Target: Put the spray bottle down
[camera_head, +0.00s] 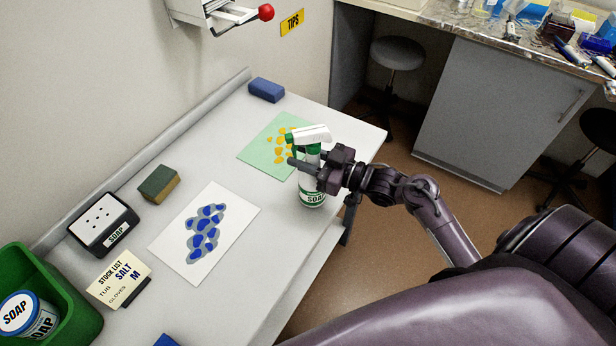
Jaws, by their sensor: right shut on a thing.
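I cannot tell whether the bottle's base touches the table. My left gripper is not in view.
A green sheet (258,150) with yellow spots lies just behind the bottle. A white sheet (240,205) with blue spots, a sponge (158,184), a blue block (266,90), a stock list card (118,278) and a green bin (85,322) are also there. Bare table lies front of the white sheet.

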